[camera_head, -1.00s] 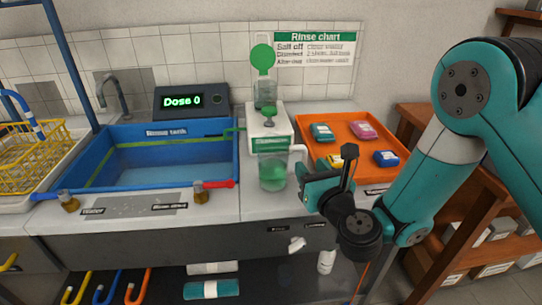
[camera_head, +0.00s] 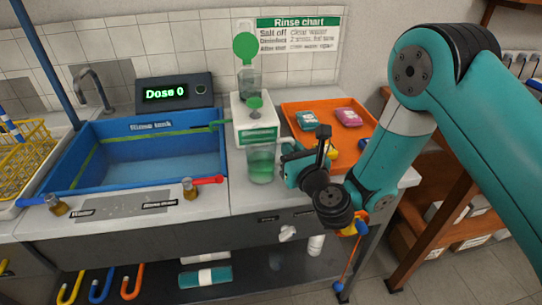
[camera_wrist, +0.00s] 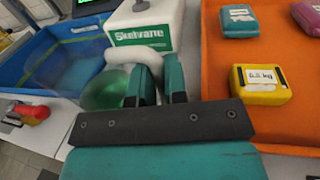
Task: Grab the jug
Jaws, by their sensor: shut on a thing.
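The jug (camera_head: 261,167) is clear, with green liquid in it and a pale handle. It stands upright on the counter in front of the white dispenser (camera_head: 256,128). In the wrist view the jug's green body (camera_wrist: 104,92) is at the left of the fingers and its white handle (camera_wrist: 136,55) curves toward them. My gripper (camera_head: 289,153) is at the jug's right side, shut on the handle. In the wrist view my gripper's fingers (camera_wrist: 157,76) hide part of the handle between them.
An orange tray (camera_head: 366,146) with several small coloured packs lies close to the right of my gripper. The blue rinse tank (camera_head: 212,165) is to the left. Two small valves, one with a red lever (camera_head: 208,180), sit on the counter's front edge.

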